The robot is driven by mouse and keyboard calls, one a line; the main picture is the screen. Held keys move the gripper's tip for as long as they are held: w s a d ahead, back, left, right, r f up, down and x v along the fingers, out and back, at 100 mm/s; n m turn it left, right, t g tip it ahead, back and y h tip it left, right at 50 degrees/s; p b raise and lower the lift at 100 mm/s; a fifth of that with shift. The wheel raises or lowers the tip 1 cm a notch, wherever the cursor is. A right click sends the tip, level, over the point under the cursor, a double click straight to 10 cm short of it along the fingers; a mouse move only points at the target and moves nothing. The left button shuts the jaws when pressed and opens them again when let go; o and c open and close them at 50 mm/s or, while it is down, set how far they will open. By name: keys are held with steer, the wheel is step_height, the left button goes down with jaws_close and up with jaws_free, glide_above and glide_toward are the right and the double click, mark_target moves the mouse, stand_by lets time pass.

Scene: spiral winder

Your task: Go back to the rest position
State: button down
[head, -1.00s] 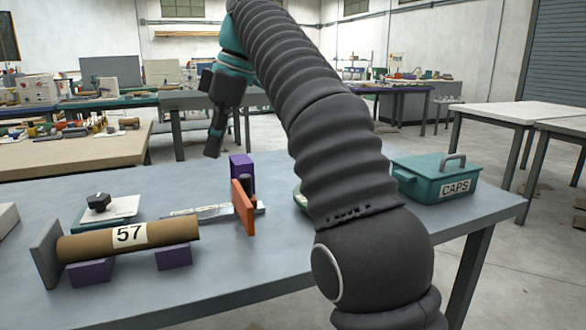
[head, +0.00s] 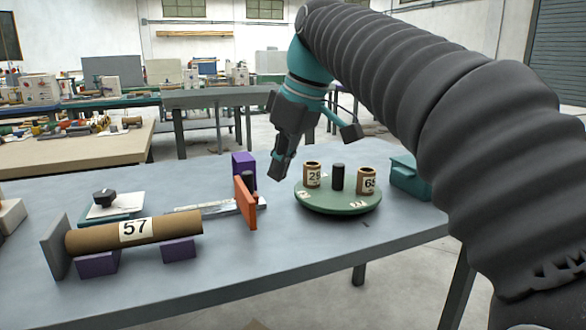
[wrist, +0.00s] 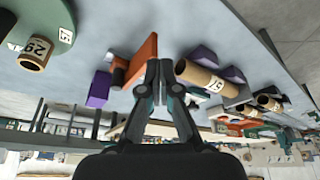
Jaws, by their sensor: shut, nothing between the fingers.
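My gripper (head: 281,165) hangs above the back part of the grey table (head: 290,245), fingers pointing down and nothing held. It lies between the orange plate (head: 245,203) and the green turntable (head: 338,199). In the wrist view its fingertips (wrist: 165,65) are close together, beside the orange plate and the cardboard tube marked 57 (wrist: 205,77). My arm covers the right side of the head view.
On the turntable stand a tube marked 29 (head: 312,174), a tube marked 68 (head: 366,181) and a black post (head: 337,177). A purple block (head: 243,166) stands behind the orange plate. A teal box (head: 408,178) is partly hidden by my arm.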

steer(key=s+d+f+m+t+h, duration=0.1)
steer(key=s+d+f+m, duration=0.3)
steer(key=s+d+f, duration=0.2)
steer(key=s+d+f+m+t+h, duration=0.1)
steer(key=s+d+f+m, duration=0.3)
steer(key=f, duration=0.7)
steer(key=s+d+f+m+t+h, duration=0.1)
steer(key=s+d+f+m, duration=0.2)
steer(key=s+d+f, duration=0.5)
steer(key=shift+s+f+m, duration=0.3)
steer(key=shift+s+m, duration=0.1)
steer(key=shift+a, duration=0.15)
